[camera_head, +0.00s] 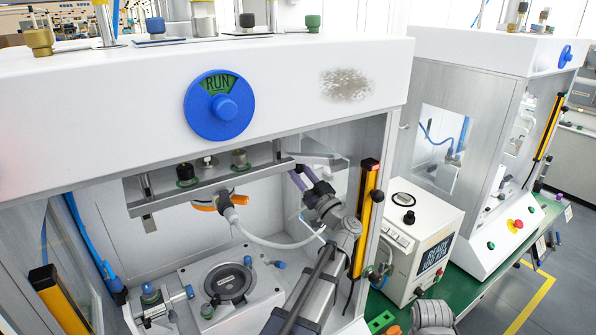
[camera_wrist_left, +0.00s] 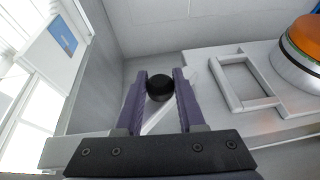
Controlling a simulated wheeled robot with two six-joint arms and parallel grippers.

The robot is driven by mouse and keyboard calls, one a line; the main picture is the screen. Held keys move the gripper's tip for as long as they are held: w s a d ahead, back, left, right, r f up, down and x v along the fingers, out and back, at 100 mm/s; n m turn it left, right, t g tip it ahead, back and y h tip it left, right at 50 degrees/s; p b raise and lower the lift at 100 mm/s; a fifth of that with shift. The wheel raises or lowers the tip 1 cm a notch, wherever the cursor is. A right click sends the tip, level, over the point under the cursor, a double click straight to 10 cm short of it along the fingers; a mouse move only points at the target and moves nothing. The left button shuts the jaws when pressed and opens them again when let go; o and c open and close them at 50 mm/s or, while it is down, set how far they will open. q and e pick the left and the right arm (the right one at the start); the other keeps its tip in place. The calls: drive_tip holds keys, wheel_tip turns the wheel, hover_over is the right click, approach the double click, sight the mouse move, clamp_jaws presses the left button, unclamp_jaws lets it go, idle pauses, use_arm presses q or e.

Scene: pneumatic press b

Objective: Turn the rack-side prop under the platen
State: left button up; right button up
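My left gripper (camera_head: 299,171), with purple fingers, reaches up under the right end of the grey platen (camera_head: 205,188) in the head view. In the left wrist view, the fingers (camera_wrist_left: 160,75) stand apart on either side of a black ball knob (camera_wrist_left: 159,88). Whether they touch the knob I cannot tell. A pale strip runs below the knob between the fingers; it may be part of the prop. My right gripper is out of view.
A round die (camera_head: 229,283) sits on the white base below. A yellow-black light bar (camera_head: 366,218) stands close right of my arm. A control box (camera_head: 412,235) is further right.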

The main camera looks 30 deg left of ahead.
use_arm(q)
drive_tip(key=o, duration=0.5)
drive_tip(key=shift+c, duration=0.2)
drive_tip(key=b+v, duration=0.3)
drive_tip(key=v, duration=0.5)
drive_tip(key=shift+a, duration=0.1)
